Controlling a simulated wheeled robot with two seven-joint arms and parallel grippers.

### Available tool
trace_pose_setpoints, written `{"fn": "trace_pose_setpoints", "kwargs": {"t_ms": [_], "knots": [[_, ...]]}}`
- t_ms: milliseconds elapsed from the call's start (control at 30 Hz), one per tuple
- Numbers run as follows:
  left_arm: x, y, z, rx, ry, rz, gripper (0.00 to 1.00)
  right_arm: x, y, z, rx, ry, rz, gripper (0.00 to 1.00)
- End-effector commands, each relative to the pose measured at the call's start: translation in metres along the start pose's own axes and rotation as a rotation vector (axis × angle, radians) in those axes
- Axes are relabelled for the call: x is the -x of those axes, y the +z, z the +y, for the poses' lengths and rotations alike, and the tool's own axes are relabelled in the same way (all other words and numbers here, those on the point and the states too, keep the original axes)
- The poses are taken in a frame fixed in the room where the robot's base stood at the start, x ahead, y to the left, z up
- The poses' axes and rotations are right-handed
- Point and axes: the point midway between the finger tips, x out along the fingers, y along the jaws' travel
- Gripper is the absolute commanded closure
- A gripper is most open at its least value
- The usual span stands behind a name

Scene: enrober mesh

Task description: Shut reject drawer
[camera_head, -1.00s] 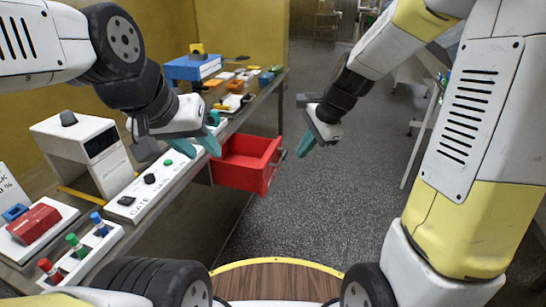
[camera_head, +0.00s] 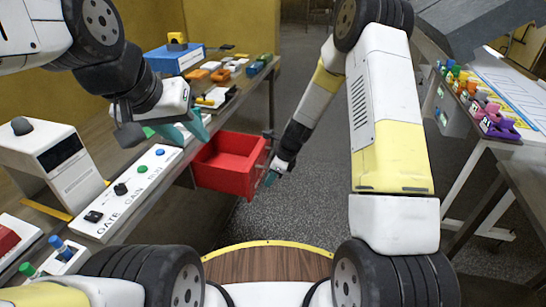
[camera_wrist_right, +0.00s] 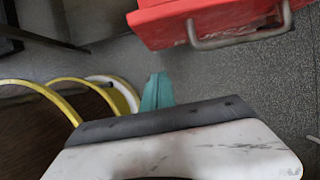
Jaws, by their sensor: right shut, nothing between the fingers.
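The red reject drawer (camera_head: 228,183) stands open, pulled out from under the left bench, and looks empty inside. In the right wrist view its red front (camera_wrist_right: 185,28) with a grey bar handle (camera_wrist_right: 243,38) is at the top right. My right gripper (camera_head: 271,178) is shut and empty, low beside the drawer's front face. Its teal fingertips (camera_wrist_right: 158,88) show apart from the drawer in the wrist view. My left gripper (camera_head: 186,131) is open and empty above the bench, near the control panel and behind the drawer's left side.
The left bench holds a white control panel (camera_head: 140,186) with buttons, a white box with a dark display (camera_head: 52,157) and a blue box (camera_head: 174,59). On the right stands a table with coloured pieces (camera_head: 490,112). Grey floor beyond the drawer is free.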

Motion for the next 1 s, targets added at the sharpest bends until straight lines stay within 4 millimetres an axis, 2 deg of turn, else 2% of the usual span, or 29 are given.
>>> {"fn": "trace_pose_setpoints", "kwargs": {"t_ms": [33, 133, 200, 400, 867, 1000], "knots": [[0.0, 0.0, 0.0, 0.0, 0.0, 0.0, 0.64, -0.012, -0.001, 0.001, -0.001, 0.003, 0.0, 1.0], [0.0, 0.0, 0.0, 0.0, 0.0, 0.0, 0.64, -0.032, -0.001, 0.001, -0.002, 0.003, 0.0, 1.0], [0.0, 0.0, 0.0, 0.0, 0.0, 0.0, 0.64, -0.033, 0.015, 0.0, 0.005, -0.001, -0.002, 1.0], [0.0, 0.0, 0.0, 0.0, 0.0, 0.0, 0.64, -0.04, 0.033, 0.0, 0.003, 0.0, 0.0, 1.0], [0.0, 0.0, 0.0, 0.0, 0.0, 0.0, 0.64, -0.042, 0.038, 0.0, 0.001, -0.001, 0.0, 1.0], [0.0, 0.0, 0.0, 0.0, 0.0, 0.0, 0.64, -0.045, 0.046, 0.0, 0.004, -0.001, 0.0, 1.0]]}}
